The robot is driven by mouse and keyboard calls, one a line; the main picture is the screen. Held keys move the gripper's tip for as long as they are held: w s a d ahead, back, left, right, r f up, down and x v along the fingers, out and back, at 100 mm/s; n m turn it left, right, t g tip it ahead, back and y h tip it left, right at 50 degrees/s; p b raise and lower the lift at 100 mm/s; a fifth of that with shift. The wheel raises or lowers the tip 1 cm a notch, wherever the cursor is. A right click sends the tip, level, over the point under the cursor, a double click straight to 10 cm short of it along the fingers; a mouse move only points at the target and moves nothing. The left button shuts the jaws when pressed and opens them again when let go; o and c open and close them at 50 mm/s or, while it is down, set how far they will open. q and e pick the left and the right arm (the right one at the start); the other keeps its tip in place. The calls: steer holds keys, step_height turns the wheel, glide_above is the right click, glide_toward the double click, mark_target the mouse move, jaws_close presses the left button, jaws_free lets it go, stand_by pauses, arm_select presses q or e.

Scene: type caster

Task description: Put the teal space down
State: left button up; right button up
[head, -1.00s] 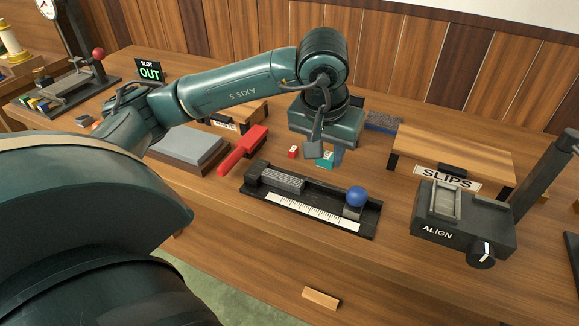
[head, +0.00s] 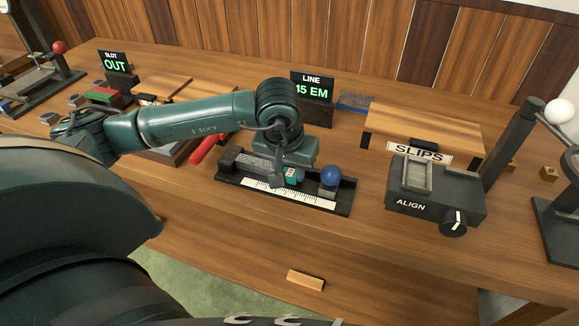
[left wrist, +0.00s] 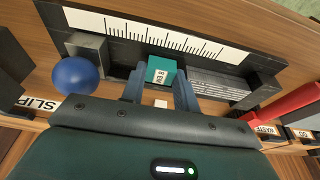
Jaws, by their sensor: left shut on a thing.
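The teal space (head: 291,177) is a small block with a white label. My left gripper (head: 287,171) is shut on it from above, in or just over the composing stick (head: 340,206). In the left wrist view the teal space (left wrist: 156,64) sits between the two fingers of the gripper (left wrist: 160,84). It is beside the grey type line (left wrist: 217,84), inside the dark tray with the white ruler (left wrist: 155,36). The blue knob (head: 331,176) of the slider is at the other end, with a gap. Whether the space touches the tray floor is unclear. My right gripper is not in view.
A red handle (head: 208,148) lies left of the stick. The ALIGN device (head: 436,190) and the SLIPS stand (head: 425,128) are on the right. A LINE sign (head: 312,92) reading 15 EM stands behind. A wooden drawer pull (head: 306,281) is in front.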

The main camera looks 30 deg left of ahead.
arm_select(q)
steer(key=shift+f+b, duration=0.25)
steer(key=shift+b, duration=0.1)
steer(key=o, duration=0.7)
steer(key=shift+r, duration=0.1)
steer(key=shift+o, duration=0.4)
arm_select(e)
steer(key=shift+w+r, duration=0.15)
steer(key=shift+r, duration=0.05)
arm_select(q)
steer(key=shift+r+p, duration=0.25)
steer(key=shift+p, duration=0.2)
steer(key=v, duration=1.2)
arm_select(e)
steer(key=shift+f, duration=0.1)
arm_select(q)
steer(key=shift+f, duration=0.1)
steer(key=shift+s, duration=0.1)
